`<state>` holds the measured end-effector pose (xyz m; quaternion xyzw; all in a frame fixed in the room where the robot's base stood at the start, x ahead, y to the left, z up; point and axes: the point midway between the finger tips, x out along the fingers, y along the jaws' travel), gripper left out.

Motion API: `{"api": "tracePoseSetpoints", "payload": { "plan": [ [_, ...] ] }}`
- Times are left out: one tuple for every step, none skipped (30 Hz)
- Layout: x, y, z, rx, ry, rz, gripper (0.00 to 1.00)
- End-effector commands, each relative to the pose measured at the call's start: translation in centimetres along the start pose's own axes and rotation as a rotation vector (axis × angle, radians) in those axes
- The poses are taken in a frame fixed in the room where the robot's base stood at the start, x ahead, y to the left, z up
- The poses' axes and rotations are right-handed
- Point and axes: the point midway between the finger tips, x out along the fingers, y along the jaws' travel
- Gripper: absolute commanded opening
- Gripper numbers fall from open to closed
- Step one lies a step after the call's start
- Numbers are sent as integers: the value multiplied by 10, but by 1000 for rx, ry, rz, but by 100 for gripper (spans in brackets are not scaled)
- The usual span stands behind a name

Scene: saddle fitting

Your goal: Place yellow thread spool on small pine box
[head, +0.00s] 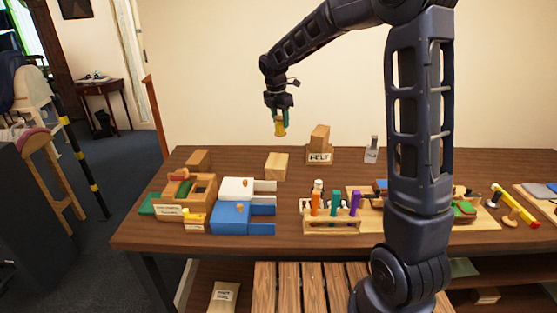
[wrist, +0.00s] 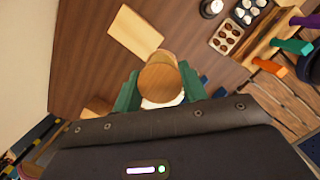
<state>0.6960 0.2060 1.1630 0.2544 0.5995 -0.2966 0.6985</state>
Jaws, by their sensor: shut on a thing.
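My gripper (head: 280,116) is shut on the yellow thread spool (head: 280,128) and holds it in the air above the back of the table. In the wrist view the spool (wrist: 160,78) sits between the green fingers of my gripper (wrist: 160,86), with its round wooden end showing. A small pale pine box (head: 276,166) stands on the table below the spool, apart from it. A flat tan top in the wrist view (wrist: 135,32) looks like this box, off to the upper left of the spool.
A box marked FELT (head: 319,157) with a wooden block on it stands right of the pine box. White (head: 238,188) and blue (head: 230,217) drawer boxes stand in front. A tool rack (head: 332,222) with upright handles is front right. A brown block (head: 198,160) stands left.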

Motion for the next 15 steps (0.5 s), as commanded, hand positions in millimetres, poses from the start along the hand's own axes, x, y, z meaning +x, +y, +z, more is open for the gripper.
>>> {"api": "tracePoseSetpoints", "payload": {
  "plan": [
    [-4,15,10,-1,1,2,20],
    [-7,22,15,-2,1,2,20],
    [-11,31,21,-5,2,2,20],
    [-14,38,26,-8,1,4,20],
    [-16,43,30,-10,2,3,20],
    [-19,49,34,-12,2,4,20],
    [-21,54,38,-12,2,5,20],
    [-22,57,41,-13,2,4,20],
    [-23,61,44,-14,2,4,20],
    [-24,63,46,-14,2,4,20],
    [-24,64,48,-15,2,4,20],
    [-24,66,49,-16,2,4,20],
    [-22,67,49,-17,3,3,20],
    [-18,67,49,-17,3,3,20],
    [-12,67,48,-17,3,2,20]
  ]
}}
